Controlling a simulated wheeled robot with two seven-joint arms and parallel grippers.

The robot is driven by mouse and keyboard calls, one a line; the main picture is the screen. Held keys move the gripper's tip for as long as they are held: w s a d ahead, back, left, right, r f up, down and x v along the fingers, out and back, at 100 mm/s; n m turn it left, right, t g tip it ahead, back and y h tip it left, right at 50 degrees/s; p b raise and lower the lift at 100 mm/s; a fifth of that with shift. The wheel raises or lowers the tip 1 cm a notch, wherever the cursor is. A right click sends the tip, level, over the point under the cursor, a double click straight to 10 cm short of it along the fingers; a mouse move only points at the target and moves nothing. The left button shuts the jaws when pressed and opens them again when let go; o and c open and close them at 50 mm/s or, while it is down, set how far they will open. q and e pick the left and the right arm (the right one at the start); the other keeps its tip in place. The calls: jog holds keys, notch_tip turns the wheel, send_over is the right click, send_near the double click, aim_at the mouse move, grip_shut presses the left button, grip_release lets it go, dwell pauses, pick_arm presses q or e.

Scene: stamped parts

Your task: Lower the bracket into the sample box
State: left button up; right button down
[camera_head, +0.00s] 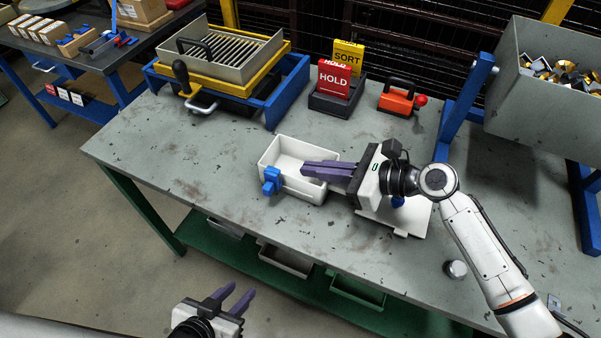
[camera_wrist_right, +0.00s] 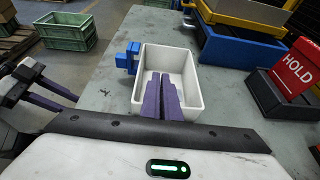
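The white open sample box (camera_head: 277,150), with a blue piece (camera_head: 271,181) on its near left side, stands on the workbench. It also shows in the wrist view (camera_wrist_right: 190,56), and the visible part of its inside looks empty. My right gripper (camera_head: 304,168) reaches in from the right with its purple fingertips over the box. Its fingers (camera_wrist_right: 162,76) lie close together, and I see no bracket between them. A small metal piece (camera_head: 553,300) lies at the bench's lower right; I cannot tell if it is the bracket. My left gripper (camera_head: 240,290) is open and empty off the bench's front edge.
A white plate (camera_head: 408,226) lies under my right wrist, with a grey cylinder (camera_head: 455,268) nearby. Behind are a blue-framed sieve tray (camera_head: 230,65), a red HOLD sign (camera_head: 334,80), an orange tool (camera_head: 397,98) and a grey parts bin (camera_head: 530,110). The bench's left part is clear.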

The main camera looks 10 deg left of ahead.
jog(key=c, duration=1.9)
grip_release()
jog(key=shift+c, duration=0.2)
jog(key=v, duration=1)
jog(key=shift+d+p, duration=0.15)
jog(key=shift+p, duration=0.15)
